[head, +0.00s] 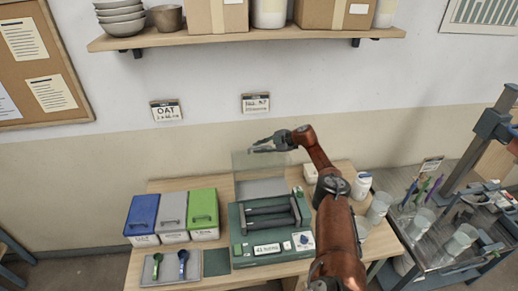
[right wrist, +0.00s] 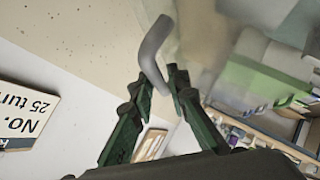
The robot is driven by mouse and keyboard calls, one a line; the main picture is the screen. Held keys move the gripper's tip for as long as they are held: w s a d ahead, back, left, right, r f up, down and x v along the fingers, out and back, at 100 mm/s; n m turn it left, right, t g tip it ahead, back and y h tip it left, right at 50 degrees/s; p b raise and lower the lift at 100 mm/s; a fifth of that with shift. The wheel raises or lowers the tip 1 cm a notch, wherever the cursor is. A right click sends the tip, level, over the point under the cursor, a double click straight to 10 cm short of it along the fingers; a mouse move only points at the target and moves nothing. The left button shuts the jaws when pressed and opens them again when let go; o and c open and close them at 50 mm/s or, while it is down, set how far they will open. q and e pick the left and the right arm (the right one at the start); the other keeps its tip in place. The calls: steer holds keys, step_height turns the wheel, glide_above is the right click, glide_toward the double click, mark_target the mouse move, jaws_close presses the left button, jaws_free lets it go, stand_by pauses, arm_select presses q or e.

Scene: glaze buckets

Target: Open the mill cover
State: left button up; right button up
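The mill (head: 236,222) is a dark green machine with grey rollers on the wooden table. Its clear cover (head: 243,162) stands raised at the mill's back, over a pale grey panel, and is hard to make out against the wall. My right gripper (head: 262,146) is at the cover's top edge, pointing left. In the right wrist view, a bent grey handle (right wrist: 152,50) runs down between the fingertips of my right gripper (right wrist: 162,82), which close around it. Their exact contact is partly hidden. My left gripper is not in view.
Blue (head: 142,214), grey (head: 173,212) and green (head: 203,208) lidded bins stand left of the mill. A tray with two spoons (head: 182,258) lies in front. Clear cups (head: 379,206) stand at right. A shelf (head: 240,37) hangs above.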

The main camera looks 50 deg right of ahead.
steer(key=shift+a, duration=0.1)
steer(key=shift+s+d+r, duration=0.2)
steer(key=shift+s+d, duration=0.05)
steer(key=shift+s, duration=0.15)
steer(key=v, duration=1.1)
steer(key=shift+a, duration=0.1)
